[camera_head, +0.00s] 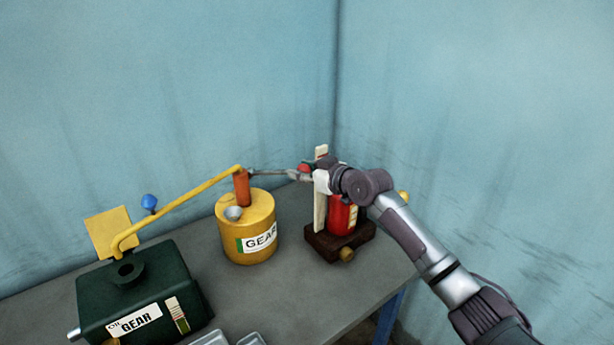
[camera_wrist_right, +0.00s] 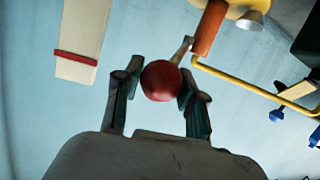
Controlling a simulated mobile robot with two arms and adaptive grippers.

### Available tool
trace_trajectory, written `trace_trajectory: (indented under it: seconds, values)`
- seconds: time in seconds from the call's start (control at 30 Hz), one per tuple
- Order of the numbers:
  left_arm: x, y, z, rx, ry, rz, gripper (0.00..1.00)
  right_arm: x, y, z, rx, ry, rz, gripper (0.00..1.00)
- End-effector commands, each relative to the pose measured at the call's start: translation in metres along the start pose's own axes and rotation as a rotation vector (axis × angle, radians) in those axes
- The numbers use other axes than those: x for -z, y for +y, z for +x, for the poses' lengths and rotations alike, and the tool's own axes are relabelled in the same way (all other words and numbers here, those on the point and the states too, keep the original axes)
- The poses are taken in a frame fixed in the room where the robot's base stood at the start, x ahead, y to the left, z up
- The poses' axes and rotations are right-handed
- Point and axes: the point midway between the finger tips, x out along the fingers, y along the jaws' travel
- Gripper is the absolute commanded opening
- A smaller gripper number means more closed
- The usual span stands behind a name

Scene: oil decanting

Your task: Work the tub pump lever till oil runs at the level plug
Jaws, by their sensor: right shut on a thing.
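The yellow tub (camera_head: 246,241), labelled GEAR, stands mid-table with an orange pump column (camera_head: 241,188) on top. A grey lever (camera_head: 267,172) reaches right from the column, roughly level, to a red ball knob (camera_head: 304,168). My right gripper (camera_head: 302,174) is shut on the knob; the wrist view shows the red knob (camera_wrist_right: 161,81) between both fingers. A yellow pipe (camera_head: 180,202) runs from the column down to the top of the dark green gearbox (camera_head: 150,283). A brass plug (camera_head: 112,342) shows partly at its lower front. I see no oil running. My left gripper is out of view.
A red can (camera_head: 341,215) stands on a brown base (camera_head: 325,243) below my right wrist, beside a white upright board (camera_head: 320,212). Clear trays (camera_head: 230,339) lie at the front edge.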

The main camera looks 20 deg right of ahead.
Motion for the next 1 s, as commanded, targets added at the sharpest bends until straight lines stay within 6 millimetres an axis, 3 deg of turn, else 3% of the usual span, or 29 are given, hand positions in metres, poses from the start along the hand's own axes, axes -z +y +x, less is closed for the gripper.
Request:
trace_trajectory:
  seconds: [0.03,0.3,0.87,0.9,1.0]
  values:
    - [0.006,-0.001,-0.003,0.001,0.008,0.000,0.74,0.016,0.002,-0.001,-0.004,0.020,-0.001,0.00]
    - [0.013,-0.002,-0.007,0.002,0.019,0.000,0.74,0.036,0.000,0.003,-0.005,0.022,-0.001,0.00]
    - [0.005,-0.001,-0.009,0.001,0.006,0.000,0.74,0.042,-0.001,0.004,-0.005,0.022,-0.001,0.00]
    - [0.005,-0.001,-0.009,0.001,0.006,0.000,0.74,0.042,-0.001,0.004,-0.004,0.022,-0.001,0.41]
    - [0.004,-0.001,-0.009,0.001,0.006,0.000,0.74,0.041,-0.001,0.004,-0.004,0.019,-0.001,0.57]
